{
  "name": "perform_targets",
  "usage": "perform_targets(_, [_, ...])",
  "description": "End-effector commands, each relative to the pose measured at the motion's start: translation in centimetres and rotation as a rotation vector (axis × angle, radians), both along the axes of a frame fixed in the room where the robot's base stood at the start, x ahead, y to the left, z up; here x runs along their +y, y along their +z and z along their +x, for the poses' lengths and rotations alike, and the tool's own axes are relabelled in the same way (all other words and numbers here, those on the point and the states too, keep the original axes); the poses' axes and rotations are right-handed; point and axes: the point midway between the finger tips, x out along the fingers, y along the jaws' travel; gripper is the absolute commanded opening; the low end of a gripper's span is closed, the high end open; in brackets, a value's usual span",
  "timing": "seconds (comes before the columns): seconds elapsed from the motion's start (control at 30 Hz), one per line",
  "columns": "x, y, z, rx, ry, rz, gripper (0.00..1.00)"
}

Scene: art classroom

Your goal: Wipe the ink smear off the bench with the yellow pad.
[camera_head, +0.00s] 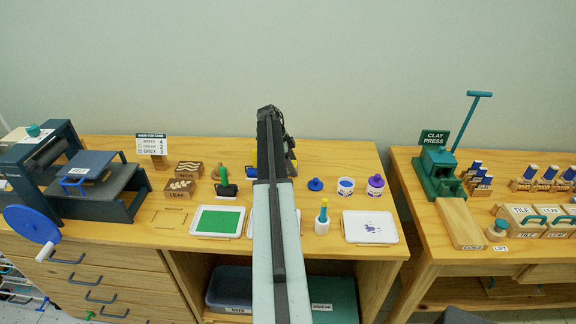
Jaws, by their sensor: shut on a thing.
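My gripper (288,152) is above the back of the left bench, mostly hidden behind my own arm. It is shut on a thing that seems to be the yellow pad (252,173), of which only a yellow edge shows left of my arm. Whether the pad touches the bench top (345,159) cannot be told. No smear can be made out on the bare wood; my arm covers the middle of the bench.
A green-filled tray (217,222) and a black roller with a green handle (226,186) lie left of my arm. A press (100,188) fills the left end.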

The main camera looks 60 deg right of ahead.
Motion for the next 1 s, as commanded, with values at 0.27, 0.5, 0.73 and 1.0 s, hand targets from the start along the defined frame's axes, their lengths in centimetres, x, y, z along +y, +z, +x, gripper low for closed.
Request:
perform_targets(0.27, [-0.5,0.1,-1.1,0.0,0.002,0.001,0.18])
perform_targets(0.5, [-1.2,-0.1,-2.5,0.0,-0.001,0.0,0.18])
perform_targets(0.73, [-2.0,-0.2,-4.2,0.0,0.0,0.0,0.18])
perform_targets(1.0, [-2.1,-0.1,-4.3,0.001,0.0,0.0,0.18])
